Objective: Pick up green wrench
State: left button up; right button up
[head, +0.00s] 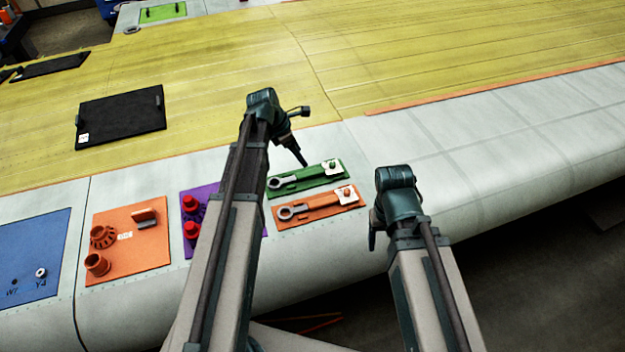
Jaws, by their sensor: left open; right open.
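The green tray (333,181) lies on the light wing edge, right of my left arm. A wrench (275,183) with a pale ring end lies in it, its shaft pointing right toward a white tag. My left gripper (303,161) is open, pointing down just above the far edge of the green tray; its fingers are small and look apart from the wrench.
An orange tray (318,214) with a similar wrench (285,213) lies just nearer. A purple panel (187,251), an orange panel (128,264) with upright fittings and a blue panel (35,250) lie left. A black panel (120,119) lies on the yellow surface.

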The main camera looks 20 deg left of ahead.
aim_at(311, 172)
pick_arm(q)
jog(key=b+x, duration=0.2)
jog(key=x, duration=0.2)
pick_arm(e)
notch_tip(311, 172, down, 4)
jog(key=shift+r, duration=0.25)
pick_arm(q)
jog(key=shift+s+b, duration=0.1)
jog(key=shift+b, duration=0.2)
jog(key=b+x, duration=0.4)
jog(key=x, duration=0.1)
jog(key=shift+s+f+b, duration=0.1)
jog(key=shift+s+b, duration=0.1)
jog(key=shift+b, duration=0.15)
pick_arm(e)
notch_tip(311, 172, down, 5)
jog(key=shift+r, duration=0.1)
pick_arm(q)
jog(key=shift+f, duration=0.1)
pick_arm(e)
jog(key=shift+f, duration=0.2)
pick_arm(q)
grip_shut()
